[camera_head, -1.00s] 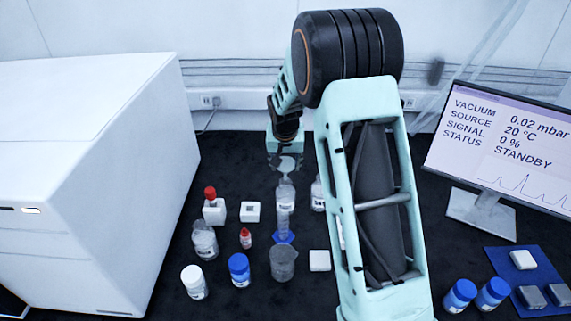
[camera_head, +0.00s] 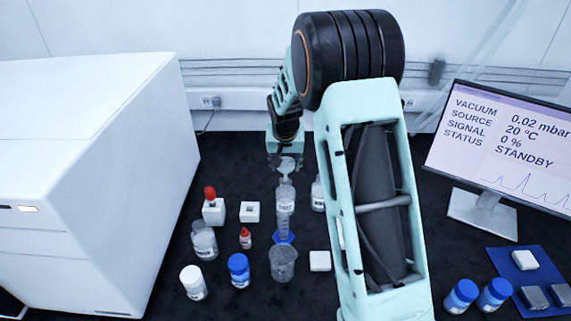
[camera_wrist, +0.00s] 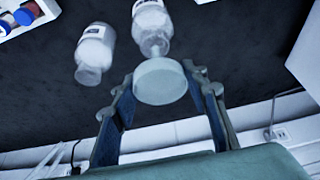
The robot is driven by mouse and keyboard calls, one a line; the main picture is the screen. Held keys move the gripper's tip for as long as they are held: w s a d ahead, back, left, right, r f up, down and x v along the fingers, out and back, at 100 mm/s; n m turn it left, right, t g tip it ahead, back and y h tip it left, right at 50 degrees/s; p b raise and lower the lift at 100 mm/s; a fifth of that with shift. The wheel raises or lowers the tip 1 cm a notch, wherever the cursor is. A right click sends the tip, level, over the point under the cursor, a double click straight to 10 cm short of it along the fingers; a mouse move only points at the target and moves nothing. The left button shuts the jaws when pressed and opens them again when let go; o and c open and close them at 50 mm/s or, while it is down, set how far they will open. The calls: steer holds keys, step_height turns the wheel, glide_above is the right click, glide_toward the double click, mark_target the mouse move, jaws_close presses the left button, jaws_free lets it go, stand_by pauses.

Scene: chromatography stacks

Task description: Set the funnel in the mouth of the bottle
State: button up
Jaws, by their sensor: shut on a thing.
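My gripper (camera_head: 286,158) is shut on the pale, round funnel (camera_head: 287,164), held upright at the back of the bench. In the wrist view the funnel (camera_wrist: 160,82) shows as a broad disc between the two fingertips of my gripper (camera_wrist: 158,78). A clear labelled bottle (camera_head: 285,201) stands below the funnel in the head view. In the wrist view this bottle (camera_wrist: 151,18) lies just beyond the disc, and its mouth is partly covered by it. I cannot tell whether the stem is inside the mouth.
A second labelled bottle (camera_head: 318,197) stands close to the right. A blue-footed cylinder (camera_head: 284,237), a beaker (camera_head: 283,264), a jar (camera_head: 204,242) and capped bottles (camera_head: 239,268) stand in front. A large white machine (camera_head: 90,190) is left, a monitor (camera_head: 500,150) right.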

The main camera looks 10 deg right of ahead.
steer(key=shift+f+b, duration=0.8)
steer(key=shift+f, duration=0.35)
steer(key=shift+f, duration=0.15)
steer(key=shift+f+b, duration=0.55)
steer(key=shift+b, duration=0.05)
steer(key=o, duration=1.1)
steer(key=o, duration=0.4)
steer(key=shift+c, duration=0.2)
